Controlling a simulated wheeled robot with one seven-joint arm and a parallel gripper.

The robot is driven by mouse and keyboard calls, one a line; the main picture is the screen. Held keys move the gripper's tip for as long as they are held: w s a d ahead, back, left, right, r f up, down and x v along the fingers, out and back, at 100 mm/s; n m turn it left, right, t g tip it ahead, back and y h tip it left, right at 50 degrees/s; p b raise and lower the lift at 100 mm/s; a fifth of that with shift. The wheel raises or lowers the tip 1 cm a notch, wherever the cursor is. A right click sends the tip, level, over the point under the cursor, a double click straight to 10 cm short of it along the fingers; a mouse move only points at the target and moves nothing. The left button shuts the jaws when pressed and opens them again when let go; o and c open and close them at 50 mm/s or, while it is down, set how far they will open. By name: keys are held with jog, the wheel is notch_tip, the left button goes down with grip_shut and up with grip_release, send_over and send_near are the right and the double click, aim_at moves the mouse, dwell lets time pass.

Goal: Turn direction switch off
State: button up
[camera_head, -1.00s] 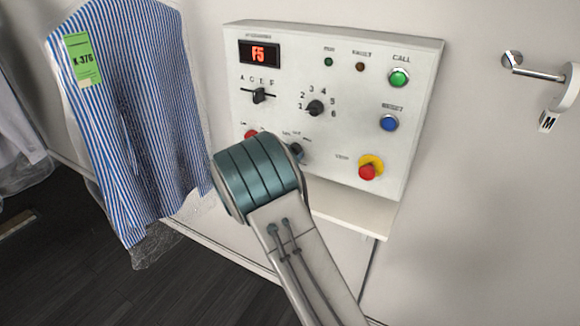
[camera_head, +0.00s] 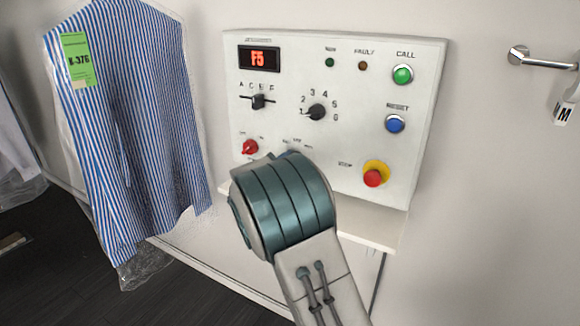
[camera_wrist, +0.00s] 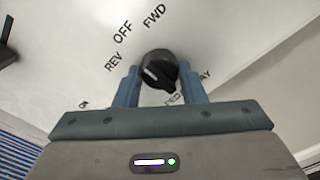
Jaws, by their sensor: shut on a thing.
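The direction switch (camera_wrist: 160,68) is a black round knob on the white panel, with the labels REV, OFF and FWD around it in the wrist view. Its white mark lies on the knob's left part, towards the REV side; the exact setting is hard to tell. My gripper (camera_wrist: 160,88) has one blue finger on each side of the knob and is shut on it.
A bagged striped shirt (camera_head: 130,120) hangs at left.

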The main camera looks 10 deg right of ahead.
jog(key=o, duration=1)
jog(key=shift+s+a, duration=0.1)
jog(key=b+v, duration=0.1)
jog(key=v, duration=1.2)
jog(key=shift+s+a, duration=0.2)
jog(key=shift+s, duration=0.1)
jog(key=shift+d, duration=0.1)
